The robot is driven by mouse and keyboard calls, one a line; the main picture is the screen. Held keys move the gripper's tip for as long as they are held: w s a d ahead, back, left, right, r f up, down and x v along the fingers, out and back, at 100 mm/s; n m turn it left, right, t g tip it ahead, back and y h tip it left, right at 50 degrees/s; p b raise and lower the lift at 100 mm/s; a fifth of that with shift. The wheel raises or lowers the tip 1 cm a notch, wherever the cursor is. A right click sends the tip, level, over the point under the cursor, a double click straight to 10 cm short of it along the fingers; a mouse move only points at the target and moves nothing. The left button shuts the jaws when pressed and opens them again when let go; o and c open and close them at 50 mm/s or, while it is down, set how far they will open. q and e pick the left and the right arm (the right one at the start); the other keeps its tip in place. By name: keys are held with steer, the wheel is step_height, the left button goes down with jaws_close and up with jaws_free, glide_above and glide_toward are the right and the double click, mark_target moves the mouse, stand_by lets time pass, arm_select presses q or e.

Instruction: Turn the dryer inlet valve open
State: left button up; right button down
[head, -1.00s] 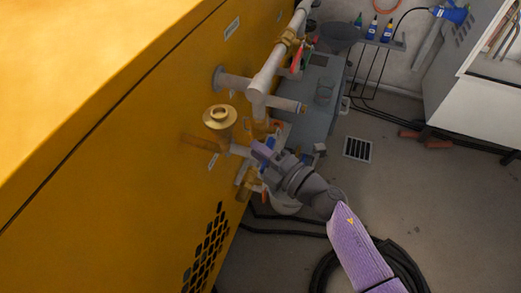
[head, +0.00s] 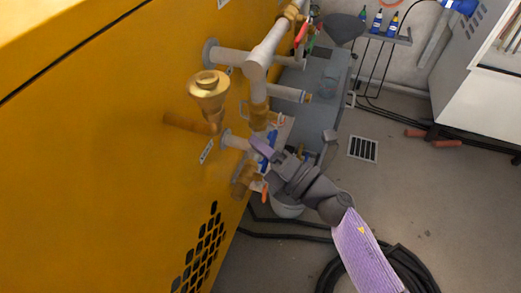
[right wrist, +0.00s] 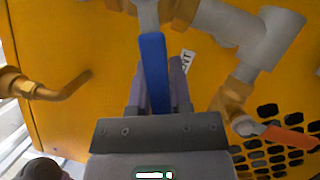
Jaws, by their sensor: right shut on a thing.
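The blue valve lever (right wrist: 154,70) hangs from a grey and brass fitting at the top of the right wrist view. It runs down the picture between the two purple fingers of my right gripper (right wrist: 158,80). My right gripper (head: 264,149) is shut on this lever, beside the pipework on the yellow cabinet's side. In the head view the lever is mostly hidden by the fingers; only a bit of blue (head: 272,137) shows. The brass valve body (head: 258,116) sits on the vertical grey pipe above the gripper. My left gripper is not in view.
An orange lever (right wrist: 290,137) on a brass valve is close on the right. A brass cup-shaped fitting (head: 208,88) juts from the yellow cabinet (head: 110,150). A red lever (head: 301,32) is farther back. Black hoses (head: 400,262) lie on the floor, with open floor around them.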

arm_select(q)
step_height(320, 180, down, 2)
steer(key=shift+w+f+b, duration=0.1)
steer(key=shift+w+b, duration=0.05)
steer(key=shift+b, duration=0.55)
arm_select(e)
steer(key=shift+w+f+n+y, duration=0.15)
steer(key=shift+f+n+y, duration=0.2)
steer(key=shift+n, duration=0.35)
steer(key=c, duration=0.6)
jaws_free()
steer(key=shift+d, duration=0.1)
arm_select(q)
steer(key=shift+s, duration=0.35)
arm_select(e)
steer(key=shift+o, duration=0.3)
arm_select(q)
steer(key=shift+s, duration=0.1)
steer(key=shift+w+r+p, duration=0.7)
steer(key=shift+p, duration=0.05)
arm_select(e)
steer(key=v, duration=1)
